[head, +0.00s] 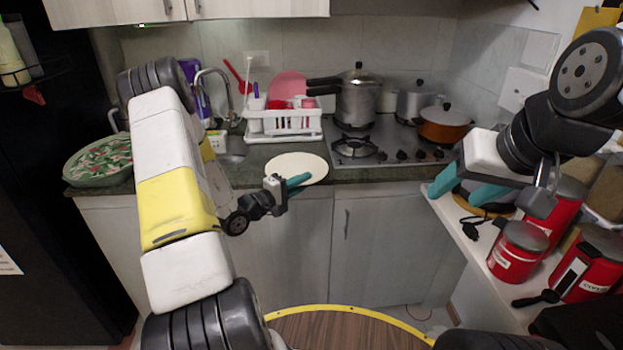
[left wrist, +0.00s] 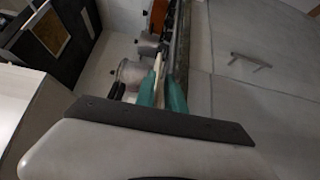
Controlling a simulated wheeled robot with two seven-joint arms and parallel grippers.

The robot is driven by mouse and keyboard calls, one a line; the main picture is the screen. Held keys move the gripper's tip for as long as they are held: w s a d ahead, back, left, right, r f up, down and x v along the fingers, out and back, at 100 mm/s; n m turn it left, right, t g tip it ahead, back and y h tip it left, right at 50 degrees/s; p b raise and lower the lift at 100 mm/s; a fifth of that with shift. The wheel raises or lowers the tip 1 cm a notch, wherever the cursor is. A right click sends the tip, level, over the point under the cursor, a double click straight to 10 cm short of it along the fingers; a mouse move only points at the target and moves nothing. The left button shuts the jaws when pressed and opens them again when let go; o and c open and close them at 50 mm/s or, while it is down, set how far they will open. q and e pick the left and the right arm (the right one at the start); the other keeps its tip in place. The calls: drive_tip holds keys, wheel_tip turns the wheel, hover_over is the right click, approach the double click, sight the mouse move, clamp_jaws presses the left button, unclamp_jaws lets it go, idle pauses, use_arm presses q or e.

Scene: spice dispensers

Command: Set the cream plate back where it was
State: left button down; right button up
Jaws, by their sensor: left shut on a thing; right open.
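The cream plate (head: 296,163) is at the front edge of the dark green counter (head: 375,173), face up and about level. I cannot tell whether it rests on the counter or hangs just above it. My left gripper (head: 298,181) is shut on the plate's near rim, its teal fingers partly covering that rim. In the left wrist view the teal fingers (left wrist: 162,92) are close together, with a thin pale edge of the plate (left wrist: 159,66) between them. My right gripper (head: 463,189) is open at the right, over the side shelf, and holds nothing that I can see.
A white dish rack (head: 283,122) with red items stands behind the plate. The stove (head: 385,142) with several pots is right of it. A leaf-patterned tray (head: 99,160) lies at the left. Red canisters (head: 518,250) crowd the side shelf (head: 480,245) near my right gripper.

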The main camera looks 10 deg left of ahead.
use_arm(q)
drive_tip(key=shift+w+a+f, duration=0.1)
drive_tip(key=shift+w+a, duration=0.2)
drive_tip(key=shift+w, duration=0.2)
drive_tip(key=shift+w+a+f, duration=0.1)
drive_tip(key=shift+w+a, duration=0.15)
drive_tip(key=shift+w, duration=0.2)
drive_tip(key=shift+w+f, duration=0.15)
drive_tip(key=shift+f, duration=1.55)
drive_tip(key=c, duration=1.4)
unclamp_jaws()
drive_tip(key=shift+f, duration=0.15)
